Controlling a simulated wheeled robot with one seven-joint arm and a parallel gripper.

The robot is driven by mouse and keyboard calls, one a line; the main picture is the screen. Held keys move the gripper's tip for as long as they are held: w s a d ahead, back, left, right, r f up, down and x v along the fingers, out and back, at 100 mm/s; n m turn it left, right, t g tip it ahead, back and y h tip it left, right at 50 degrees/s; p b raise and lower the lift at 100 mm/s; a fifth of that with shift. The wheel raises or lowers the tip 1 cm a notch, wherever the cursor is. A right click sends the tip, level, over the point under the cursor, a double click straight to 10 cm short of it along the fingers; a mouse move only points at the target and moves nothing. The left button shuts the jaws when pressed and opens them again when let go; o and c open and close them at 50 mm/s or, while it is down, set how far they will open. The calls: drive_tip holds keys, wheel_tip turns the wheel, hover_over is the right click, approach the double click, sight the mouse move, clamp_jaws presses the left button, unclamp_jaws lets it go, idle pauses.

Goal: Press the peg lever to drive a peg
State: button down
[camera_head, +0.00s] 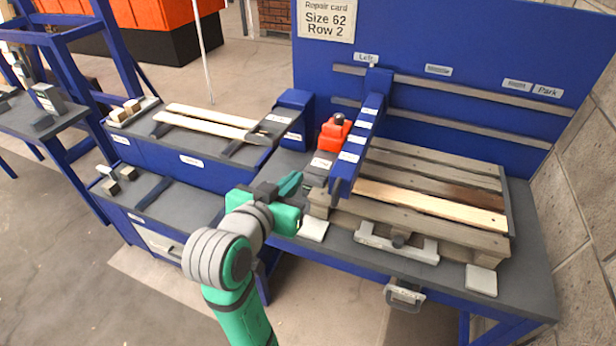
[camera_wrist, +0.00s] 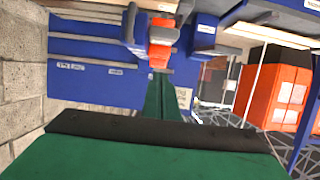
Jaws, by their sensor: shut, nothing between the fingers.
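A red head with a dark knob (camera_head: 335,132) sits on the blue gantry beam (camera_head: 358,150), above the left end of the pallet. It also shows as a red-orange block (camera_wrist: 162,35) in the wrist view, straight beyond my fingertips. I cannot clearly make out a separate peg lever. My gripper (camera_head: 292,182) is shut and empty, left of the beam and below and nearer than the red head. In the wrist view its green fingers (camera_wrist: 160,95) lie together and appear apart from the red block. The wooden pallet (camera_head: 430,202) lies on the bench with one pale new board.
Loose boards (camera_head: 210,120) lie on the left table. A grey clamp bar (camera_head: 397,242) and pale pads (camera_head: 481,280) are at the bench front.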

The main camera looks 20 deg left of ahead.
drive_tip(key=shift+w, duration=0.15)
drive_tip(key=w+f, duration=0.7)
drive_tip(key=w, duration=0.2)
drive_tip(key=shift+d, duration=0.2)
drive_tip(key=shift+f, duration=0.1)
